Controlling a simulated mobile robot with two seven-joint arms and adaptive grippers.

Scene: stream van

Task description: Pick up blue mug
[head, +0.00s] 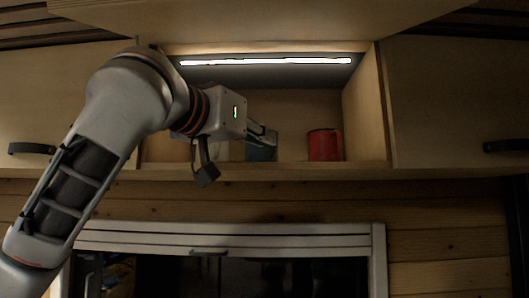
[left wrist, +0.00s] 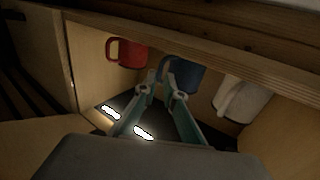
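The blue mug (left wrist: 186,78) stands on the shelf of an open overhead cabinet, between two other mugs in the left wrist view. In the head view the blue mug (head: 263,152) is partly hidden by my left gripper (head: 268,137). My left gripper reaches into the cabinet, and its fingertips (left wrist: 163,76) are at the blue mug's side. The gap between the tips looks narrow. I cannot tell whether they touch or hold the mug or its handle. My right gripper is not in view.
A red mug (head: 324,145) stands right of the blue one. A white mug (left wrist: 243,100) stands on its other side, mostly behind my arm in the head view. The cabinet side wall (head: 365,115) and shelf edge (head: 300,170) bound the space.

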